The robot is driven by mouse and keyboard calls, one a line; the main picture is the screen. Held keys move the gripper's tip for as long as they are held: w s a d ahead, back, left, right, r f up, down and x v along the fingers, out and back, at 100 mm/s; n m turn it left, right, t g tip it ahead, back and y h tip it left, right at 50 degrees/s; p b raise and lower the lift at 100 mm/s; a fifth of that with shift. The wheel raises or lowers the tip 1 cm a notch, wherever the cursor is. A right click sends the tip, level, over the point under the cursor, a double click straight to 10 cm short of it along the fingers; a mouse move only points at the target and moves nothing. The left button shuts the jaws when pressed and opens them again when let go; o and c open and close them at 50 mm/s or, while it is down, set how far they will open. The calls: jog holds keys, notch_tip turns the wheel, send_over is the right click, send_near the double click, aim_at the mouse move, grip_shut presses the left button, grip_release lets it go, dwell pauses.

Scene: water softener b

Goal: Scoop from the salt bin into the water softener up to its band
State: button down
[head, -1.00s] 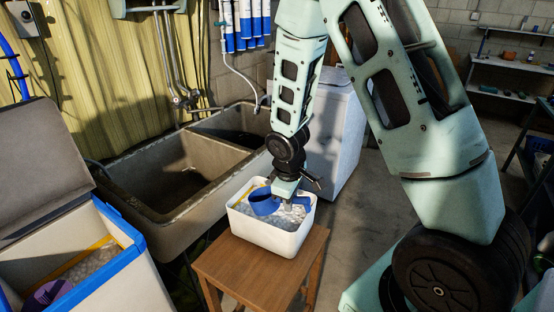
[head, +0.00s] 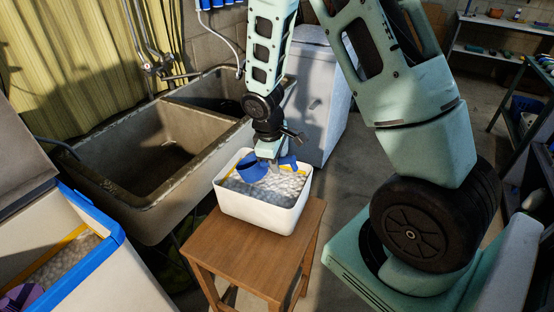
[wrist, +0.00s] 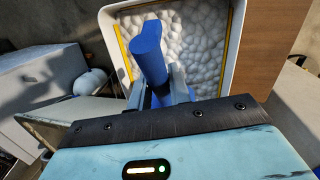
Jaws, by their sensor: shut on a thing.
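A white open tub (head: 262,218) stands on a wooden stool, with whitish salt pellets (head: 268,188) and a yellow line along its inner wall. The pellets also fill much of the wrist view (wrist: 195,42). My gripper (head: 272,162) is shut on a blue scoop (head: 249,168) above the tub's back part. The wrist view shows the scoop's blue part (wrist: 150,52) between the fingers; whether it holds pellets is hidden. At left, a blue-rimmed open box (head: 100,222) holds pellets (head: 62,268) below a yellow band. I cannot tell which container is the softener.
The wooden stool (head: 250,248) stands in mid-floor. A twin concrete sink (head: 175,205) lies behind, between box and tub. A white cabinet (head: 318,110) stands behind the tub. A purple object (head: 20,298) lies in the box. A shelf rack (head: 510,100) is at right.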

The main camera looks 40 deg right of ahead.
notch_tip(320, 180, down, 7)
jog(key=w+b, duration=0.1)
jog(key=b, duration=0.3)
jog(key=shift+w+a, duration=0.4)
jog(key=shift+a, duration=0.05)
jog(key=shift+r, duration=0.2)
dwell(0.5)
jog(key=shift+r+p, duration=1.3)
jog(key=shift+r, duration=0.15)
notch_tip(320, 180, up, 9)
jog(key=p, duration=0.7)
jog(key=shift+f, duration=0.15)
jog(key=shift+f, duration=0.1)
